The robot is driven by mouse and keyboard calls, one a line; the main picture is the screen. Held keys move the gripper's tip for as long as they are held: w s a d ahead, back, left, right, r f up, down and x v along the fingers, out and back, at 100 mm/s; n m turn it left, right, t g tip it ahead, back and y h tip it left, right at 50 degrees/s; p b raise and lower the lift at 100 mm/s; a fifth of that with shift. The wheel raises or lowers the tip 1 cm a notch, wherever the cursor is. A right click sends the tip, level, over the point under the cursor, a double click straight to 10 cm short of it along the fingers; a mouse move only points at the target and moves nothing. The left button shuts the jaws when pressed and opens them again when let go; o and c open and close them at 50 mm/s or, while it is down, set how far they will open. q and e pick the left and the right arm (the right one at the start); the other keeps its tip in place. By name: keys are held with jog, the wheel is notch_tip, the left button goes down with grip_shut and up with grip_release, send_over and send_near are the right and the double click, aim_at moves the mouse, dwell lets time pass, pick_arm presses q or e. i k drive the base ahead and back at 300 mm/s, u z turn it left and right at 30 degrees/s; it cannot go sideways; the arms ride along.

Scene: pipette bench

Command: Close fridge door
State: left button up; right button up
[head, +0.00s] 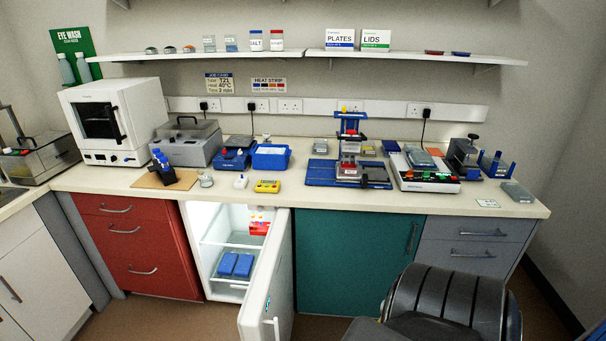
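The small white fridge (212,286) sits under the bench between the red drawers and the teal cupboard. Its white door (277,285) stands wide open, swung out toward me from the right side of the opening. A handle (271,327) shows low on the door near its free edge. Nothing is seen sticking out of the opening. Neither of my grippers is in view, and nothing touches the door.
Red drawers (135,243) are left of the fridge, and a teal cupboard (350,262) is right of it. A dark ribbed rounded shape (447,298) fills the lower right; I cannot tell what it is. Bare floor (165,320) shows left of the door. The bench above carries lab equipment.

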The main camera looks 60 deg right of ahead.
aim_at(266, 312)
jog(key=z, duration=1.5)
jog(key=i, duration=0.5)
